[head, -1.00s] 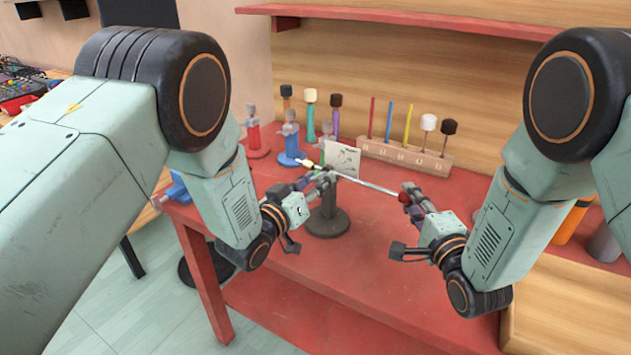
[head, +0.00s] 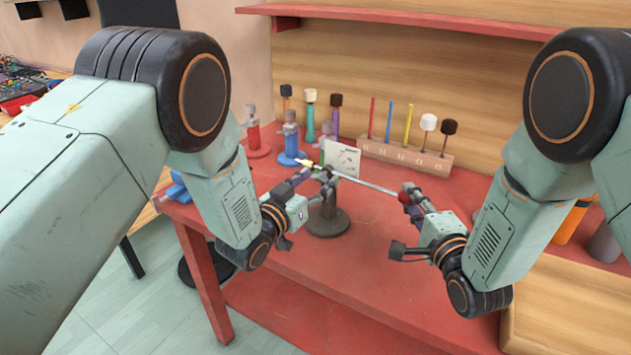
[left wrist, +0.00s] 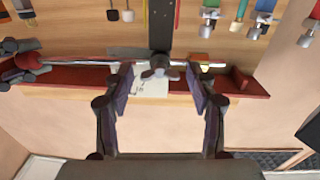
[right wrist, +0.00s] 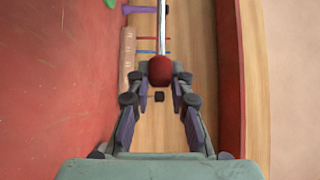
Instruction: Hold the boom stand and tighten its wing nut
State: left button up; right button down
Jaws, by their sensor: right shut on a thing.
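The boom stand has a dark round base and post (head: 328,222) on the red table. Its thin light boom (head: 365,184) runs across the clamp at the top. My right gripper (head: 408,197) is shut on the red end knob (right wrist: 160,70) of the boom. My left gripper (head: 314,185) is at the clamp. In the left wrist view, the left gripper (left wrist: 160,88) is open, with its fingers apart on either side of the grey wing nut (left wrist: 160,73). Contact with the nut does not show.
A small white card (head: 343,157) stands behind the clamp. A wooden rack (head: 405,157) of coloured sticks and mallets is at the back. Blue (head: 291,140) and red (head: 254,135) stands are at the back left. The front of the red table (head: 370,265) is clear.

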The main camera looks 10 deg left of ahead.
dwell(0.3)
pick_arm(q)
jog(key=v, duration=1.2)
pick_arm(e)
jog(key=c, duration=1.1)
grip_release()
